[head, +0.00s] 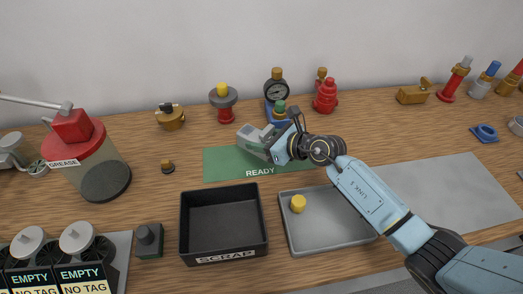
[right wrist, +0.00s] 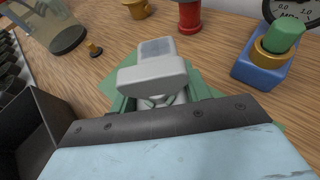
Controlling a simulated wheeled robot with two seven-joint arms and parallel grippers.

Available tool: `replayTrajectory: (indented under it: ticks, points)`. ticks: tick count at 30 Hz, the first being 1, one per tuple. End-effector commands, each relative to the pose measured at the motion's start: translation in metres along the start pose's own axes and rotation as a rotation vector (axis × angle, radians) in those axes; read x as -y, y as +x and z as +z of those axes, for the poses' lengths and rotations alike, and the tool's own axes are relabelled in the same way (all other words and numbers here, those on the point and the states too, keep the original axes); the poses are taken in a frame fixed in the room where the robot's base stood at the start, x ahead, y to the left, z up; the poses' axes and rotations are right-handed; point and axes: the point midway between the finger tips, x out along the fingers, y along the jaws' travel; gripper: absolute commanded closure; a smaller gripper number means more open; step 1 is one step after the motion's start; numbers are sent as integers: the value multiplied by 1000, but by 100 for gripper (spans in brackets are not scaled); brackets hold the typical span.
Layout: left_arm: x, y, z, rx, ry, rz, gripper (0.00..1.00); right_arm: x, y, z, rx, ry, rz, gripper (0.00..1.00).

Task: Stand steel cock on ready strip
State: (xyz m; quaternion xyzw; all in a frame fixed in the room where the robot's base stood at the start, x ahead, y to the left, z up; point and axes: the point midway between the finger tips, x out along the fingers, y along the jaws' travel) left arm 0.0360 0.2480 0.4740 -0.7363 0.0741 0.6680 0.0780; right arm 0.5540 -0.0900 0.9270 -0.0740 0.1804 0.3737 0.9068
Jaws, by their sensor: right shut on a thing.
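The steel cock (head: 256,138) is a pale grey, blocky piece in my right gripper (head: 277,150), over the green ready strip (head: 222,166). In the right wrist view the cock (right wrist: 153,75) shows a wide rounded block with a smaller block beyond it, and its lower part is hidden between the jaws. The cock looks tilted in the head view. I cannot tell whether it touches the strip. My right gripper is shut on it. My left gripper is out of view.
A blue block with brass and green top (right wrist: 270,58) stands close behind the gripper. The black scrap bin (head: 223,222) and a grey tray (head: 325,232) with a yellow cap (head: 298,203) lie in front. A grease jar (head: 95,165) stands left. Several valves line the back.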

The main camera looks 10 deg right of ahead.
Motion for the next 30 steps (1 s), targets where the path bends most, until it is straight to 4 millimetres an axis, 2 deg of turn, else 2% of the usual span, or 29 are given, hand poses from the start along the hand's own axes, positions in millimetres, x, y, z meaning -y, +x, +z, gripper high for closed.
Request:
replayTrajectory:
  ticks: [8,21,22,27,30]
  points:
    - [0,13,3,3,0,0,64,0,13,-29,5,0,-1,100]
    - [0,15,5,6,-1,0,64,0,15,-33,7,-2,-2,100]
    - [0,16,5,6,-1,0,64,0,15,-37,-1,-1,0,52]
    - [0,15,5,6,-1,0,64,0,15,-36,-1,0,0,31]
    - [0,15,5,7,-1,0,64,0,15,-36,-1,0,0,31]
